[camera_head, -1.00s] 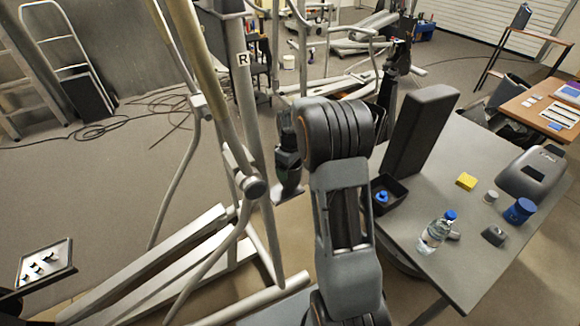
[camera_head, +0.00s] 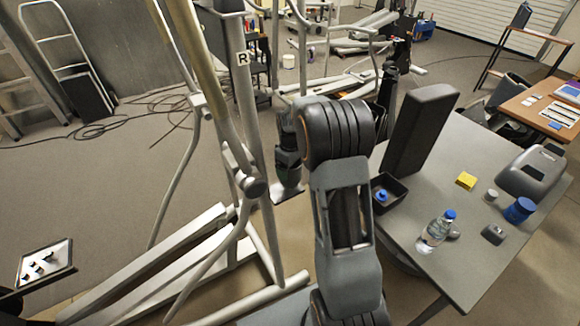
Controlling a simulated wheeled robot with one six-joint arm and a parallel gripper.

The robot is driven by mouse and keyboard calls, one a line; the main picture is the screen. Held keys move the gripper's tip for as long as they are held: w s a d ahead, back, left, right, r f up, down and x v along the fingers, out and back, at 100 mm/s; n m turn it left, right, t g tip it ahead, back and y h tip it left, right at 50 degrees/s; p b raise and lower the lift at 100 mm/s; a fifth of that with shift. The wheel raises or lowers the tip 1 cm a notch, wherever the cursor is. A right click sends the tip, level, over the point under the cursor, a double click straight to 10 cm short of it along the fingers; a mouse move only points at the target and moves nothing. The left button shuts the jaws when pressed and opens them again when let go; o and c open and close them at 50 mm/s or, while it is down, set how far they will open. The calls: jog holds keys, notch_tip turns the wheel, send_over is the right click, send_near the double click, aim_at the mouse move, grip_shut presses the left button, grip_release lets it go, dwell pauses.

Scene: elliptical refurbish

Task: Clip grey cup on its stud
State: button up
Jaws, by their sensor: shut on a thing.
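My gripper (camera_head: 287,186) hangs below my dark, thick wrist, just right of the grey uprights of the elliptical machine (camera_head: 243,100). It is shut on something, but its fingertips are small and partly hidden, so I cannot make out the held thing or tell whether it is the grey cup. A round dark-ended pivot (camera_head: 254,188) on the machine's linkage shows a little left of the gripper. I cannot pick out the stud. A small pale grey cylinder (camera_head: 491,195) stands on the table at right.
The grey table (camera_head: 455,275) bears a black bin (camera_head: 396,204) with a blue part, a tall dark pad (camera_head: 420,130), a bottle (camera_head: 436,232), a yellow block (camera_head: 466,180) and a blue jar (camera_head: 520,209). A tray (camera_head: 62,250) is at lower left. Cables (camera_head: 105,125) lie on the floor.

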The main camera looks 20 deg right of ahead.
jog(key=shift+f+b, duration=0.9)
jog(key=shift+f, duration=0.4)
dwell(1.4)
jog(key=o, duration=0.7)
jog(key=shift+o, duration=0.2)
jog(key=shift+r, duration=0.1)
notch_tip(320, 180, up, 14)
jog(key=shift+f+b, duration=0.2)
jog(key=shift+b, duration=0.1)
